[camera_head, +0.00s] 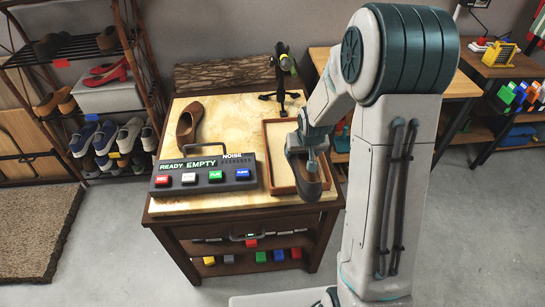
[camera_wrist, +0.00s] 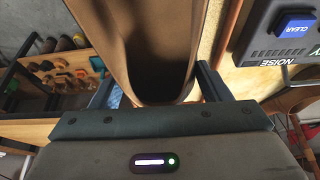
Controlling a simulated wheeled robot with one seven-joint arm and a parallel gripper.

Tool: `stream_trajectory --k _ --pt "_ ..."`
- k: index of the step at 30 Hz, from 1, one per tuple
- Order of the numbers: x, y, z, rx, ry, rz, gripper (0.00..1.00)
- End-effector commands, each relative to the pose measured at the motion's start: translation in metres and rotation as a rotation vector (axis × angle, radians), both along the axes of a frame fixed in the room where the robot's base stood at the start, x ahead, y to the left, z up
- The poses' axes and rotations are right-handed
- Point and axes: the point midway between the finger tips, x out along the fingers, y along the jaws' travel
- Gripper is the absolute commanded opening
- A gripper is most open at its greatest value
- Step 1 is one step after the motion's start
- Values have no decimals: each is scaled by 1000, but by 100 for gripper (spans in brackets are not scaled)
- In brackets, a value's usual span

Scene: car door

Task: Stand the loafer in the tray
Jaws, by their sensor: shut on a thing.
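My gripper (camera_head: 310,155) is shut on a brown loafer (camera_head: 313,187) over the right front part of the shallow wood-rimmed tray (camera_head: 265,150). In the wrist view the loafer (camera_wrist: 117,25) fills the space between the two fingers of my gripper (camera_wrist: 158,82), with its dark opening facing the camera. In the head view my gripper and wrist hide part of the loafer. I cannot tell whether its sole touches the tray. Another brown shoe (camera_head: 189,122) lies on the table, left of the tray.
A dark button box (camera_head: 205,175) with a handle and a "READY EMPTY" display stands left of the tray on the table (camera_head: 165,207). A black stand (camera_head: 281,75) is behind the tray. A shoe rack (camera_head: 95,85) is at the left. Bare tabletop lies around the other shoe.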

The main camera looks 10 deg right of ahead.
Motion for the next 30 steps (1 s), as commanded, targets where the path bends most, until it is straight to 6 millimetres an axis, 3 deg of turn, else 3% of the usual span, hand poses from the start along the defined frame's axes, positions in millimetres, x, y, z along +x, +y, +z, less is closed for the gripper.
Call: stream_trajectory --k 3,9,16,20,30 --pt "11 -17 -1 -4 -9 -11 36" --pt "23 -44 18 -14 -9 -7 36" --pt "25 -59 38 -21 -5 6 36" --pt "33 -53 35 -22 -1 11 36" --pt "90 -11 -7 -21 -1 11 36"
